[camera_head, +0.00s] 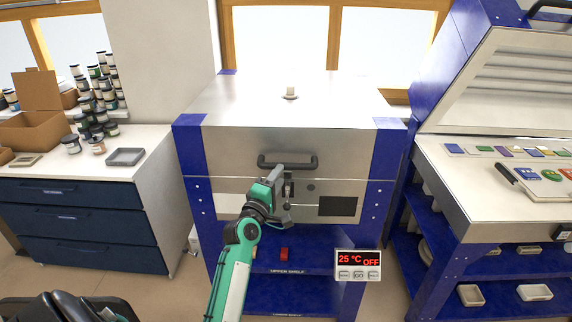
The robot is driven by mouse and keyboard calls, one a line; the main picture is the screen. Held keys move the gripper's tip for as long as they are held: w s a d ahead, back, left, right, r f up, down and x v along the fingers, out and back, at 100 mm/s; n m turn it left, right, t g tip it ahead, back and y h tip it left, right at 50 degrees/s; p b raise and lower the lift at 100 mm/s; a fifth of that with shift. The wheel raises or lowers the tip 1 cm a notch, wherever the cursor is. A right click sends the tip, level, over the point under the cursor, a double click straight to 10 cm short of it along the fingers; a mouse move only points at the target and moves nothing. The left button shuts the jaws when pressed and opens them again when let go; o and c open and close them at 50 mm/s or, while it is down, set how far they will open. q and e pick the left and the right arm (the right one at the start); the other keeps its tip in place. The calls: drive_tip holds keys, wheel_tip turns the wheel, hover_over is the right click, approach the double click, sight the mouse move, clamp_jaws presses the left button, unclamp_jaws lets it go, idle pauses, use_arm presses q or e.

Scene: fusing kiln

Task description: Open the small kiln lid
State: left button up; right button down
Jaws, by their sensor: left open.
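The small kiln (230,155) stands straight ahead with blue corners and a pale metal body. Its lid (250,103) is shut, with a small white knob-like piece (290,93) on top. A dark bar handle (287,161) is on the lid's front. My left gripper (287,188) is open in front of the kiln, just below the handle in the picture. I cannot tell whether it touches the handle. My left arm covers part of the lower front. My right gripper is not in view.
A control box (358,265) reading 25 °C and OFF hangs at the kiln's lower right. A larger kiln (500,85) stands open at the right, with glass pieces and a handled plate on its bed. A drawer cabinet (80,215) with jars, boxes and a grey tray (125,157) stands left.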

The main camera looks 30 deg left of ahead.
sight(286, 166)
use_arm(q)
drive_tip(key=x, duration=0.6)
drive_tip(key=shift+p, duration=0.3)
drive_tip(key=shift+s, duration=0.1)
drive_tip(key=shift+c, duration=0.2)
clamp_jaws()
